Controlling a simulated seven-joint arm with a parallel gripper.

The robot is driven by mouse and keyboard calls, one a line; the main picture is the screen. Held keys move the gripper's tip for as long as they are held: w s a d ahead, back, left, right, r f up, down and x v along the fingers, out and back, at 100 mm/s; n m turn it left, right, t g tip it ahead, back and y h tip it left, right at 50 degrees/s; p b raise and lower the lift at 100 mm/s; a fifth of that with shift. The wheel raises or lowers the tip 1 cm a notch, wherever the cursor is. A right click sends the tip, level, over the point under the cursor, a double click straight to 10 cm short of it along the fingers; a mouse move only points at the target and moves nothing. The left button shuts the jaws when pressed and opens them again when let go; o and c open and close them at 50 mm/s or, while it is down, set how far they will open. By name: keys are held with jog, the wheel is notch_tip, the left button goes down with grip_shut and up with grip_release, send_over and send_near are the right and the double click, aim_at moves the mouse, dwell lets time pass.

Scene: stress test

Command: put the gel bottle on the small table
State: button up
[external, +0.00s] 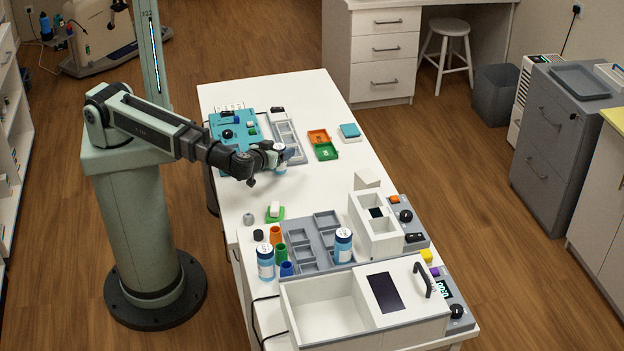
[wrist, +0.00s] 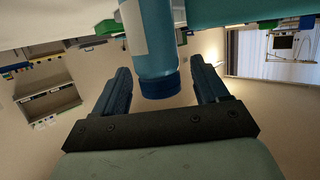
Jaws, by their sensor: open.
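A blue bottle with a pale label (wrist: 152,40) and dark blue cap shows in the wrist view, its cap end between my fingers. Free space shows on both sides of the cap. In the external view this bottle (external: 281,169) is at the far half of the white bench, partly hidden by my gripper (external: 272,164). My gripper is open around it. Two similar blue-and-white bottles stand near the front, one at left (external: 265,264) and one by the grey tray (external: 343,246). I cannot tell which bottle is the gel bottle. I cannot identify the small table with certainty.
The long white bench (external: 340,150) carries a teal mat (external: 222,131), orange and green bins (external: 326,152), a grey compartment tray (external: 300,262) and white box-shaped devices (external: 400,290). A round white stool (external: 449,27) stands behind. The bench middle is fairly clear.

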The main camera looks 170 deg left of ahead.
jog(key=shift+x, duration=1.15)
jog(key=c, duration=1.2)
jog(key=shift+r, duration=4.95)
jog(key=shift+d, duration=0.1)
